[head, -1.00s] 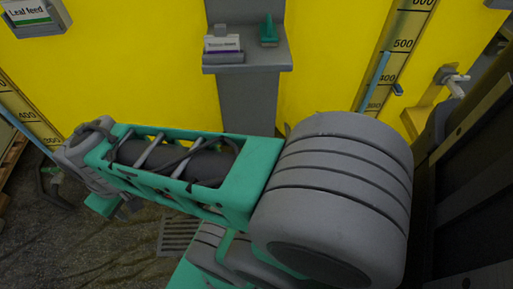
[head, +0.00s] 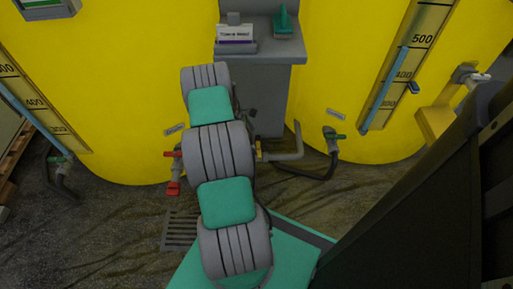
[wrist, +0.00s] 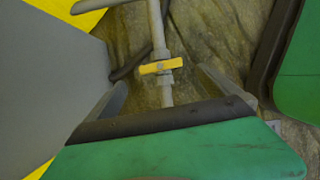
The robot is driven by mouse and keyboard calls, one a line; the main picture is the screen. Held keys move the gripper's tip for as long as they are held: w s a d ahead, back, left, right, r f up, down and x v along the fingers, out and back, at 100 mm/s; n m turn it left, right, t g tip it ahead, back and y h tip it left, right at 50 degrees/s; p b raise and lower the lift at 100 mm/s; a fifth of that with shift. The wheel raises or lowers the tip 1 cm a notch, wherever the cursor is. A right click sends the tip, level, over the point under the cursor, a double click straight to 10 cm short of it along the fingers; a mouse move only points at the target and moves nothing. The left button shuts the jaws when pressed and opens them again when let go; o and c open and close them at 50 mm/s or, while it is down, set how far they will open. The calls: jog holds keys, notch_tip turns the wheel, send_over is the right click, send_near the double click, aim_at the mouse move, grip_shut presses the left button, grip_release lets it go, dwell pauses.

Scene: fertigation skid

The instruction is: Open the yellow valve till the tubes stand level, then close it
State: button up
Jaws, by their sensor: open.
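The yellow valve handle (wrist: 159,66) lies across its grey pipe in the wrist view. In the head view the yellow valve (head: 259,151) shows just right of my arm, partly hidden by it. My gripper (wrist: 163,85) is open and empty, its two fingers apart on either side of the pipe below the handle in the picture. The head view hides the gripper behind my arm. The right sight tube (head: 385,89) is blue up to a little under the 500 mark.
Two yellow tanks (head: 110,80) (head: 330,60) stand behind, with a grey pedestal (head: 265,95) between them. A red-handled valve (head: 173,187) is left of my arm. A floor grate (head: 180,231) lies front left.

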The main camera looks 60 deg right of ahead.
aim_at(258, 149)
jog(key=b+x, duration=0.3)
jog(key=x, duration=0.4)
jog(key=shift+w+a+f, duration=0.1)
jog(key=shift+w, duration=0.05)
jog(key=shift+c, duration=0.2)
jog(key=c, duration=1.2)
jog(key=shift+m, duration=0.3)
jog(key=shift+c, duration=0.3)
jog(key=o, duration=1.3)
jog(key=shift+r, duration=0.2)
